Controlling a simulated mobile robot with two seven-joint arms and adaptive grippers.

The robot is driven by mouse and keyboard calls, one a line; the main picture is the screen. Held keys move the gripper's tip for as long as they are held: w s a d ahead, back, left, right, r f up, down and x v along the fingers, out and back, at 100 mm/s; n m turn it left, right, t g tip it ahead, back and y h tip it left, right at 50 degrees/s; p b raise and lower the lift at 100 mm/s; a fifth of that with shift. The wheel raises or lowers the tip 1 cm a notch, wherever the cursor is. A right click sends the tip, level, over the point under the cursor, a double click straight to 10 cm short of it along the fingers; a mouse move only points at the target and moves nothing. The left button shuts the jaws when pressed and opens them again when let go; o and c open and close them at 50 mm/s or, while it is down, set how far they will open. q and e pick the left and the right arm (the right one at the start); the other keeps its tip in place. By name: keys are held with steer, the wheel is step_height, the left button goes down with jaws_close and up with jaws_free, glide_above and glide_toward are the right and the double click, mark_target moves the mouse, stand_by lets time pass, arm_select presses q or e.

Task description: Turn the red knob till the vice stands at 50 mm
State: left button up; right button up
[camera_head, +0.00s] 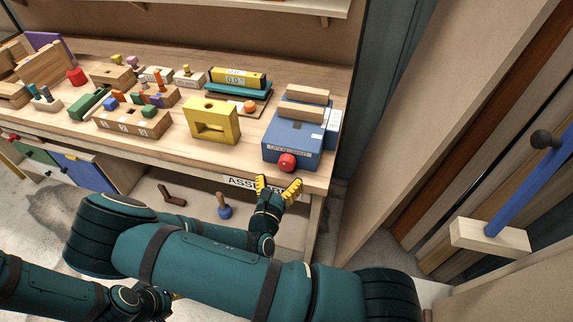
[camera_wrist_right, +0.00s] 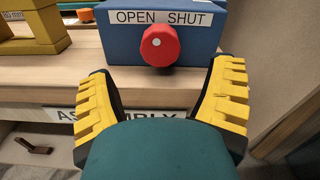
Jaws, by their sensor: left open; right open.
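The vice is a blue block (camera_head: 294,138) at the right end of the workbench, with wooden jaw pieces (camera_head: 306,95) on top. Its red knob (camera_head: 287,162) is on the front face, below a label reading OPEN SHUT; the knob also shows in the right wrist view (camera_wrist_right: 160,46), with a pale dot on its face. My right gripper (camera_head: 279,184) is open and empty, just in front of and below the knob, its yellow fingers apart on either side and not touching it. My left gripper (camera_head: 152,301) is low at the bottom, small and partly hidden. The jaw opening's reading is not legible.
A yellow block with a slot (camera_head: 212,121) stands left of the vice. A yellow gauge reading near 0.0 (camera_head: 237,78) lies behind it. Several small blocks and pegs crowd the bench's left. The bench front edge, with an ASSEMBLY label (camera_head: 246,183), lies below the knob.

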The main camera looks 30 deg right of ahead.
mark_target(286, 167)
steer(key=x, duration=0.6)
steer(key=shift+d, duration=0.15)
steer(key=c, duration=1.2)
